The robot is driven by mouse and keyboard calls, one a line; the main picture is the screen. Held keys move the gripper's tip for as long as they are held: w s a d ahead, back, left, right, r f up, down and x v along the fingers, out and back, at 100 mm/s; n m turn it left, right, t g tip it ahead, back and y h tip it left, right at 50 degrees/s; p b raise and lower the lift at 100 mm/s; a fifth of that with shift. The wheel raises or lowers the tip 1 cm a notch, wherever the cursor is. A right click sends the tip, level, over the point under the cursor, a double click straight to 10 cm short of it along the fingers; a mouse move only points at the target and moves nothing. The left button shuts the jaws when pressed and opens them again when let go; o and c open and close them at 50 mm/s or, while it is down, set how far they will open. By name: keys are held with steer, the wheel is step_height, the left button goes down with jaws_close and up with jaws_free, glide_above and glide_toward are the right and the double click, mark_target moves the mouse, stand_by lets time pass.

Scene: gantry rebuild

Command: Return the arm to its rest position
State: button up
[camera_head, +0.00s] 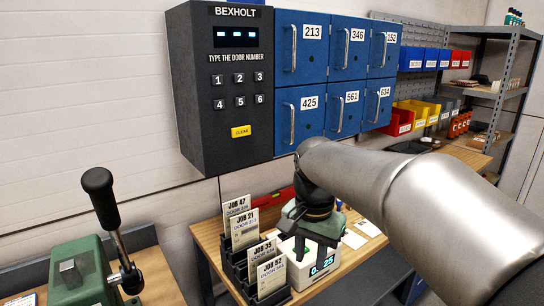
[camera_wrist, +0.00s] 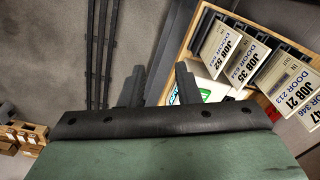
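My arm reaches in from the right in the head view, with its steel links in front of the bench. My gripper (camera_head: 303,248), with a green body and dark fingers, hangs over the bench beside the card rack and in front of the white device. In the wrist view the two dark fingers of my gripper (camera_wrist: 158,86) stand apart with nothing between them, so it is open and empty. The fingertips' exact height above the device cannot be told.
A rack of job cards (camera_head: 240,222) stands left of my gripper. A white device (camera_head: 322,265) with a lit display sits close beneath it. The keypad cabinet (camera_head: 222,120) and blue lockers (camera_head: 300,103) rise behind. A green lever machine (camera_head: 80,272) stands left; shelving (camera_head: 497,90) stands right.

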steer(key=s+d+f+n, duration=0.3)
steer(key=s+f, duration=0.3)
steer(key=s, duration=0.2)
steer(key=s+d+f+n, duration=0.3)
steer(key=s+f, duration=0.3)
steer(key=s, duration=0.3)
steer(key=shift+s+d+f, duration=0.25)
steer(key=shift+d, duration=0.4)
